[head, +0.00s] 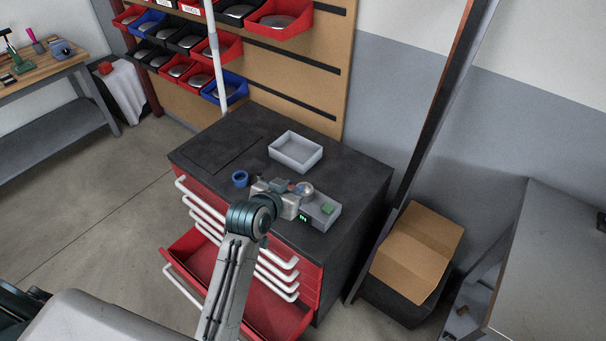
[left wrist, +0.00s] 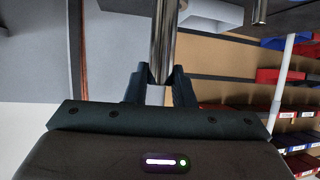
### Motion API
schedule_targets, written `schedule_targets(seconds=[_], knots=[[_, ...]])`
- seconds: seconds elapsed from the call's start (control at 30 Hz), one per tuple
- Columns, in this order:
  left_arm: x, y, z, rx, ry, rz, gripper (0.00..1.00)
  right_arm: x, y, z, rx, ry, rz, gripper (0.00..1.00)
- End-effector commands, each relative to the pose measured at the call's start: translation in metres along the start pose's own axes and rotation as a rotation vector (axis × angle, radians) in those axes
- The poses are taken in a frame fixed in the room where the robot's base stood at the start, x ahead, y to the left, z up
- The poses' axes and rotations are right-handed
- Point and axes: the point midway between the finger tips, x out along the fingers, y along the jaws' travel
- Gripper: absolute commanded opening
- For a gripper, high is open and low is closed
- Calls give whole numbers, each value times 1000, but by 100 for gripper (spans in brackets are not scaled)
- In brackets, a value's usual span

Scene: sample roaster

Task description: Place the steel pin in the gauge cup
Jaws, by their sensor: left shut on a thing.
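My left gripper (head: 287,187) is over the front part of the cabinet top. In the left wrist view, its two dark fingers (left wrist: 162,78) are shut on the steel pin (left wrist: 163,42), a shiny round rod. In the head view the gripper hides most of the pin. A blue ring-shaped cup (head: 240,179) stands to the left. My right gripper is not in view.
A grey open tray (head: 296,151) sits behind the gripper on the black cabinet top (head: 350,174). The red drawer (head: 196,256) below stands open. A dark upright post (head: 433,110) and a cardboard box (head: 417,250) are to the right. The left of the top is clear.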

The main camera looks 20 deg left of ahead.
Motion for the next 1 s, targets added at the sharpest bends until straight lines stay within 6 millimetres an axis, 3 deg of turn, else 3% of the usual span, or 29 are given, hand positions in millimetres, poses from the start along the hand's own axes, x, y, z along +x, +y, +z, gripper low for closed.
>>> schedule_targets(seconds=[0.2, 0.4, 0.53, 0.8, 1.0], knots=[[52, -8, -27, 0, 2, -1, 0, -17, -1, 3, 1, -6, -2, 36], [83, -12, -37, 0, 2, -1, 0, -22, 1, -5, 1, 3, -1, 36], [90, -13, -35, -1, 0, -1, 0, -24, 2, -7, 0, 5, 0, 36], [104, -13, -8, -1, 0, -1, 0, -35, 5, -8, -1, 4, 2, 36], [105, -13, -6, -1, 3, -2, 0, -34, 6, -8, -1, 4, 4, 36]])
